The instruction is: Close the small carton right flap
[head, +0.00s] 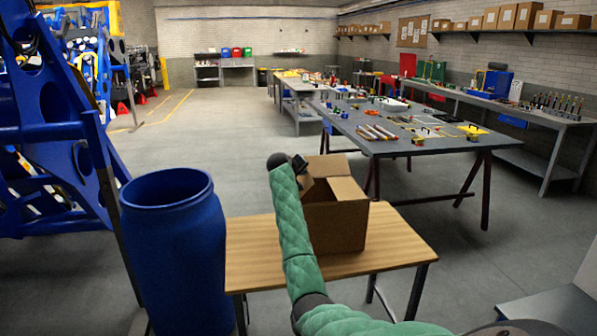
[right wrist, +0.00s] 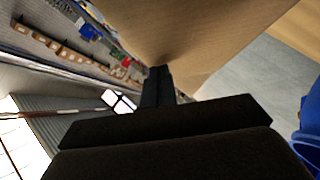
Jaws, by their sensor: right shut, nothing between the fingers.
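The small brown carton (head: 342,222) stands on a small wooden table in the head view. A flap at its back (head: 329,166) stands up, and a flap on the right side of the top (head: 347,189) lies roughly level. Part of the carton's left side is hidden by my right arm. My right gripper (head: 299,164) is at the carton's upper left, its fingers together and empty. In the right wrist view the shut fingers (right wrist: 158,78) are at a broad cardboard surface (right wrist: 195,35); I cannot tell whether they touch it. My left gripper is not in view.
The wooden table (head: 262,250) has bare room left and right of the carton. A tall blue barrel (head: 175,250) stands close to its left. A grey workbench (head: 430,145) with tools is behind on the right. Blue machinery (head: 50,130) is at the left.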

